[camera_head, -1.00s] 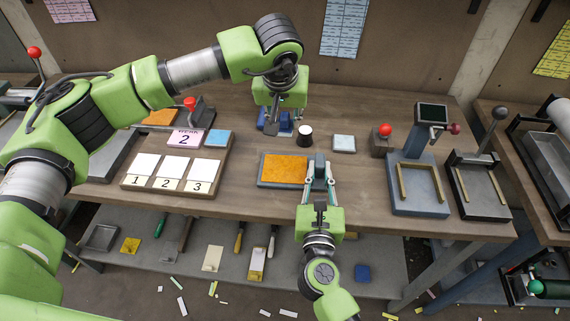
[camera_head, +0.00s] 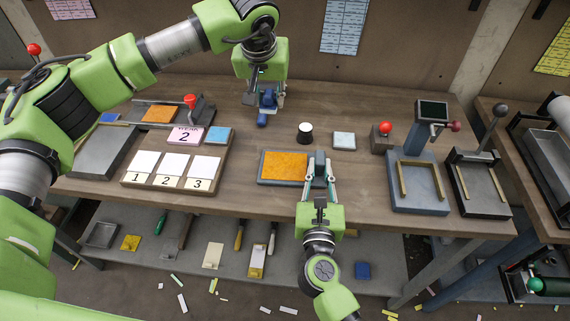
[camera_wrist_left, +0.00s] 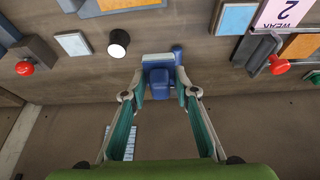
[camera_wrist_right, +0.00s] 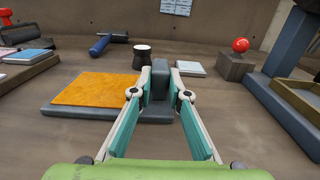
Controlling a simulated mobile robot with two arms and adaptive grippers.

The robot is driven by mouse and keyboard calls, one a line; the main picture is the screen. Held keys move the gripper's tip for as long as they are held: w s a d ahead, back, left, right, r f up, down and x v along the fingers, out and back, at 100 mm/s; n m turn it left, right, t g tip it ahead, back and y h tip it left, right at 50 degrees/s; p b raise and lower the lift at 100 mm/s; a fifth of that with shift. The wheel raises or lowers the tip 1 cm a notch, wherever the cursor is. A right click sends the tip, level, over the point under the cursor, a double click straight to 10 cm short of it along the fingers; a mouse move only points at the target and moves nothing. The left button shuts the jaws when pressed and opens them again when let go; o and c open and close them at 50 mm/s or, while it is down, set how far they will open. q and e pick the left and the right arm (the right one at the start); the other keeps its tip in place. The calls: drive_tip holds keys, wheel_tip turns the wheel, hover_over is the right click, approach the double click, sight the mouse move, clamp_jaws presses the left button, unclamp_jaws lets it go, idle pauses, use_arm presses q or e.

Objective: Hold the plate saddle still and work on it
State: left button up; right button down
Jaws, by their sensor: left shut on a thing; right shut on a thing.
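The plate saddle (camera_head: 262,182) is a blue-grey slab on the bench with an orange plate (camera_head: 285,165) lying flat on it. My right gripper (camera_head: 319,172) is shut on the dark upright block at the saddle's right end; the right wrist view shows this block (camera_wrist_right: 160,80) between the fingers. The left wrist view shows the blue tool (camera_wrist_left: 160,82) between both fingertips. I cannot tell whether it touches the bench.
A black pot with a white top (camera_head: 305,132) and a pale blue pad (camera_head: 344,141) stand behind the saddle. A red-knobbed block (camera_head: 382,145) is right of them. A tray with cards 1, 2, 3 (camera_head: 230,160) lies left. Bare bench lies between tray and saddle.

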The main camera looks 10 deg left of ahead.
use_arm(q)
drive_tip(key=shift+w+a+r, duration=0.15)
drive_tip(key=shift+w+a, duration=0.05)
drive_tip(key=shift+a, duration=0.05)
use_arm(e)
drive_tip(key=shift+s+f, duration=0.1)
drive_tip(key=shift+f, duration=0.35)
drive_tip(key=c, duration=1.8)
unclamp_jaws()
drive_tip(key=shift+c, duration=0.2)
use_arm(q)
drive_tip(key=shift+w, duration=0.15)
use_arm(e)
drive_tip(key=shift+w+r, duration=0.1)
drive_tip(key=shift+w, duration=0.1)
drive_tip(key=shift+s+r, duration=0.15)
